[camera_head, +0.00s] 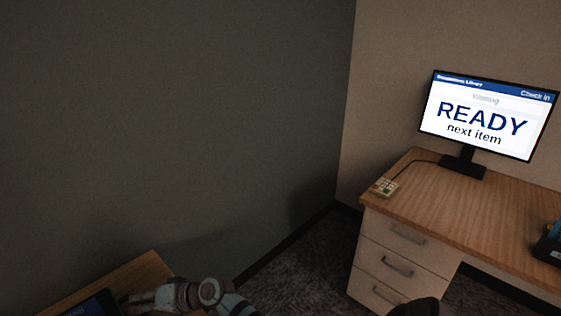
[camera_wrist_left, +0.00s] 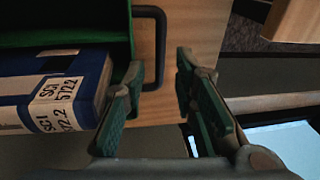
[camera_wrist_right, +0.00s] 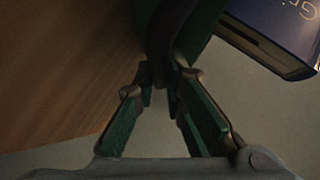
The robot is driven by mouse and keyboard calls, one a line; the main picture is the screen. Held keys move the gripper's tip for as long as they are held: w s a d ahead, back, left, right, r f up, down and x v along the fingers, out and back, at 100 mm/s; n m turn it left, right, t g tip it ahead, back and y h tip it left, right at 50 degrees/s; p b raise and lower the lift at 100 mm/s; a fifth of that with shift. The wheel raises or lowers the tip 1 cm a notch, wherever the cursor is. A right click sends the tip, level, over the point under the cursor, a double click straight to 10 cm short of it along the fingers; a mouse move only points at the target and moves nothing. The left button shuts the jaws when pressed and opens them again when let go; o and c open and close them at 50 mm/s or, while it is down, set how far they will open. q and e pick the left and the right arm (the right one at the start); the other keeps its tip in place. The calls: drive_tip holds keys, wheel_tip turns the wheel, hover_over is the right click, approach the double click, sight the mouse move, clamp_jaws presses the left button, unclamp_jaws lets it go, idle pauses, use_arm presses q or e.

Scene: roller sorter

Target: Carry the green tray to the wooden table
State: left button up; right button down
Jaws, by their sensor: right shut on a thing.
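The green tray shows in the left wrist view (camera_wrist_left: 60,39) and the right wrist view (camera_wrist_right: 203,28), with a blue book (camera_wrist_left: 50,88) labelled SCI 572.2 in it. My right gripper (camera_wrist_right: 160,82) is shut on the tray's dark handle; in the head view it reaches in at the lower left (camera_head: 128,299). My left gripper (camera_wrist_left: 160,68) is open, its fingers either side of the tray's other dark handle (camera_wrist_left: 161,45). A wooden tabletop (camera_head: 140,268) lies under or beside the tray at the lower left; I cannot tell whether they touch.
A wooden desk (camera_head: 470,215) with drawers stands at the right, holding a lit monitor (camera_head: 487,115) reading READY, a small keypad (camera_head: 383,187) and a dark item (camera_head: 549,243) at the edge. A dark green wall (camera_head: 170,130) rises behind the tabletop. Carpet (camera_head: 310,265) lies clear between.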

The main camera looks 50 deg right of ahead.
use_arm(q)
drive_tip(key=r, duration=0.5)
drive_tip(key=shift+s+d+r, duration=0.2)
drive_tip(key=shift+s+d, duration=0.05)
drive_tip(key=shift+d, duration=0.15)
use_arm(e)
drive_tip(key=c, duration=1.8)
unclamp_jaws()
drive_tip(key=shift+d, duration=0.1)
drive_tip(key=shift+v, duration=7)
